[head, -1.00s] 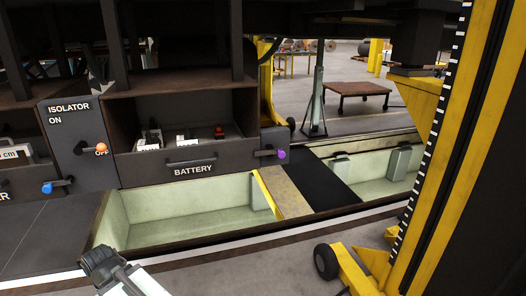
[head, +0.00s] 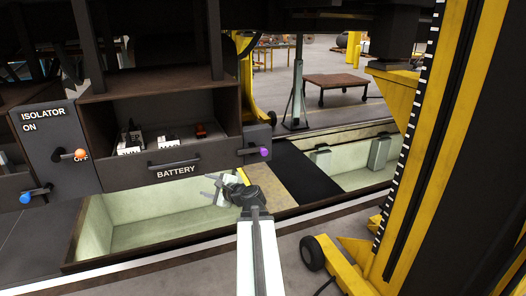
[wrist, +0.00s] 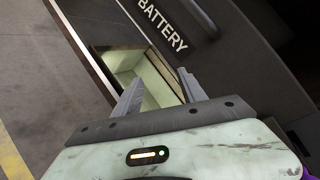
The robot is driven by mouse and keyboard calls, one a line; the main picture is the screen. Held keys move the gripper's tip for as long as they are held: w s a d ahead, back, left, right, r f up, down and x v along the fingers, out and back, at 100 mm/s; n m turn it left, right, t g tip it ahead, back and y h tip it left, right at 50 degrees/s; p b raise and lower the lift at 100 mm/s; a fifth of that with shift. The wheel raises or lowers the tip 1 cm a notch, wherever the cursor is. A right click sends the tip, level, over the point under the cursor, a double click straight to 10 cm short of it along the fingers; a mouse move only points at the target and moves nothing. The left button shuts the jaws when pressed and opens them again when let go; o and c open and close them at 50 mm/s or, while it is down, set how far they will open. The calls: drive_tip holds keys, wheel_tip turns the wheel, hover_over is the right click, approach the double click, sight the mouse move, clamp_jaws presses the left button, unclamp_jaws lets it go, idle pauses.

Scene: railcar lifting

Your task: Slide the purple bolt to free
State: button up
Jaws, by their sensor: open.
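The purple bolt (head: 265,152) has a round purple knob on a short dark bar. It sits on the bracket at the right end of the battery box (head: 125,178) in the head view. My gripper (head: 207,187) is open and empty, below and left of the bolt, in front of the box's lower face and over the pale pit. In the wrist view my gripper (wrist: 158,84) shows two spread grey fingers with nothing between them. A sliver of purple shows at that view's lower right edge; I cannot tell for certain what it is.
A blue-knobbed bolt (head: 26,198) and the orange isolator knob (head: 81,154) are at the left. The battery handle (head: 174,163) sticks out of the box front. A yellow lifting jack (head: 432,150) stands at the right. The open pit (head: 150,218) lies below.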

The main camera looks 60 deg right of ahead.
drive_tip(key=s+d+r+m+h, duration=0.45)
drive_tip(key=s+d, duration=0.25)
drive_tip(key=d, duration=0.2)
drive_tip(key=m+h, duration=0.4)
drive_tip(key=m, duration=0.3)
approach(264, 153)
drive_tip(key=x, duration=1.1)
drive_tip(key=shift+s+d, duration=0.1)
drive_tip(key=shift+s, duration=0.05)
clamp_jaws()
